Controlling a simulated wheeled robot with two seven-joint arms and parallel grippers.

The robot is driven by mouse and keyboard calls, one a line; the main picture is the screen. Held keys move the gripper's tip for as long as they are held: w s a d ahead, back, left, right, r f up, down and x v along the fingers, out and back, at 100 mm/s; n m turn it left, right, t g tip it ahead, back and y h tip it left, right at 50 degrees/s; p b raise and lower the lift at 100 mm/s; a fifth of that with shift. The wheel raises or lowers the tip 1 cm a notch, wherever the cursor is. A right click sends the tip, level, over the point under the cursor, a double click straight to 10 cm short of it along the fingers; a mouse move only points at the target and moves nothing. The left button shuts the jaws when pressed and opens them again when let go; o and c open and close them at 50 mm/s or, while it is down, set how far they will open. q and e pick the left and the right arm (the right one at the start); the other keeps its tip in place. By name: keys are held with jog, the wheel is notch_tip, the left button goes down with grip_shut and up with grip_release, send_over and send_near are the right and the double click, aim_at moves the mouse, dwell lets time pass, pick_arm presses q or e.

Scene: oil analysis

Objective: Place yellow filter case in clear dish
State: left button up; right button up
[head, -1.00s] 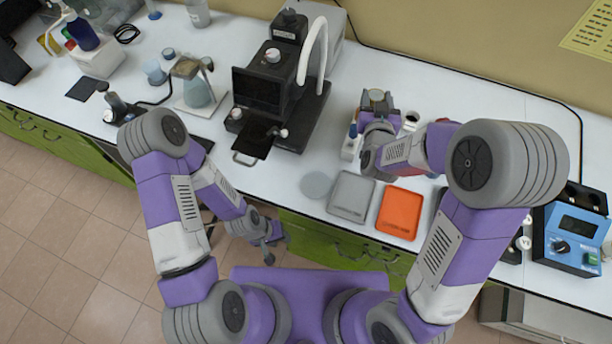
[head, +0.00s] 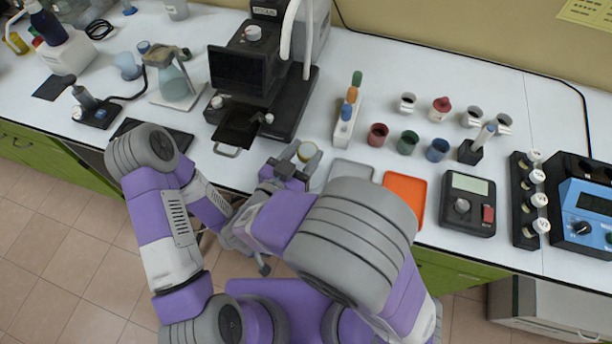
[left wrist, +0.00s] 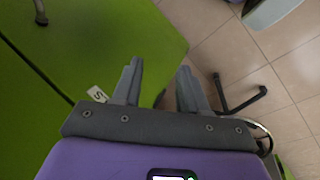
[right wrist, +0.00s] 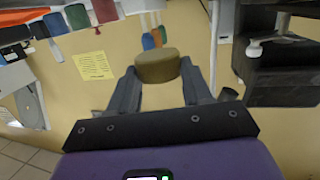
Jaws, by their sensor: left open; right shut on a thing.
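The yellow filter case (head: 308,151) is a short round piece with a yellowish rim. My right gripper (head: 296,168) is shut on it and holds it over the front of the bench, left of the grey tray. In the right wrist view the case (right wrist: 158,66) sits between the fingertips. I cannot make out the clear dish now; the right gripper and arm cover the area left of the grey tray. My left gripper (left wrist: 160,75) is open and empty, low in front of the green cabinet, mostly hidden behind my right arm in the head view.
The grey tray (head: 352,169) and orange tray (head: 406,190) lie right of the gripper. The black instrument (head: 262,75) stands behind it to the left. A bottle rack (head: 344,128) and small coloured cups (head: 408,142) stand behind the trays. A meter (head: 467,204) is farther right.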

pick_arm(q)
notch_tip(320, 180, down, 4)
jog(key=b, duration=0.3)
pick_arm(e)
notch_tip(320, 180, down, 8)
jog(key=shift+f, duration=0.25)
jog(key=shift+f, duration=0.25)
jog(key=o, duration=1)
